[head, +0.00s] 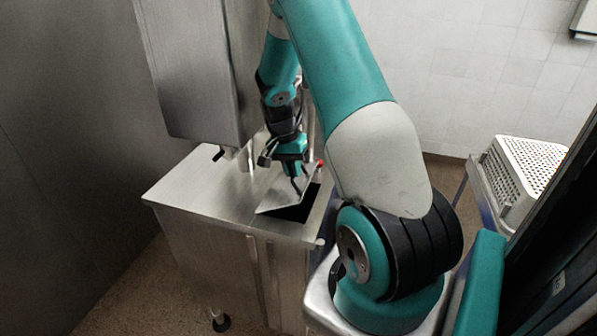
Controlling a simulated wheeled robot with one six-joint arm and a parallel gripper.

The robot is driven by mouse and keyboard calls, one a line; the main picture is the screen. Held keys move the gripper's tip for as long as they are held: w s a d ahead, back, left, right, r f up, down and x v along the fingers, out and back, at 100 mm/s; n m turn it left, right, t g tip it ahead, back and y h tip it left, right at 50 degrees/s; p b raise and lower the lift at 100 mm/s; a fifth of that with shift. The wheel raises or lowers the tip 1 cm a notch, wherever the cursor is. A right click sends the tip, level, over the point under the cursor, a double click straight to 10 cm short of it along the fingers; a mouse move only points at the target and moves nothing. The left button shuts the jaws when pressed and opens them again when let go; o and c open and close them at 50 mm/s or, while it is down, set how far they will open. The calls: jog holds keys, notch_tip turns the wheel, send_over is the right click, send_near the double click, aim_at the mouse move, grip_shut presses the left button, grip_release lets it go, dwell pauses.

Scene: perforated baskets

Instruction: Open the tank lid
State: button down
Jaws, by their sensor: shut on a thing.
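The tank (205,199) is a steel box with a flat top, left of centre in the head view. Its lid (279,196) is a steel plate tilted up over a dark opening (296,212) in the right part of the top. My gripper (296,184) points down at the lid and is shut on its handle. The fingertips and most of the handle are small and partly hidden behind the gripper body.
A steel cabinet (193,65) hangs over the tank's back left, close to my arm. A small red part (320,165) sits just right of the gripper. A white perforated basket (522,172) stands at the right. Bare floor (120,290) lies at the lower left.

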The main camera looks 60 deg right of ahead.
jog(key=shift+w+a+r, duration=0.2)
jog(key=shift+w+r, duration=0.05)
jog(key=shift+w, duration=0.25)
jog(key=shift+w+a+r, duration=0.15)
jog(key=shift+w+r, duration=0.1)
jog(key=shift+w, duration=0.2)
jog(key=c, duration=1.2)
grip_release()
jog(key=shift+w+f, duration=0.15)
jog(key=shift+w, duration=0.05)
jog(key=shift+c, duration=0.2)
jog(key=shift+o, duration=0.2)
jog(key=shift+s, duration=0.15)
jog(key=s+d+b+v, duration=0.1)
jog(key=s+b+v, duration=0.2)
jog(key=v, duration=1.7)
jog(key=shift+s+d+r, duration=0.25)
jog(key=shift+s+r, duration=0.1)
jog(key=shift+s, duration=0.05)
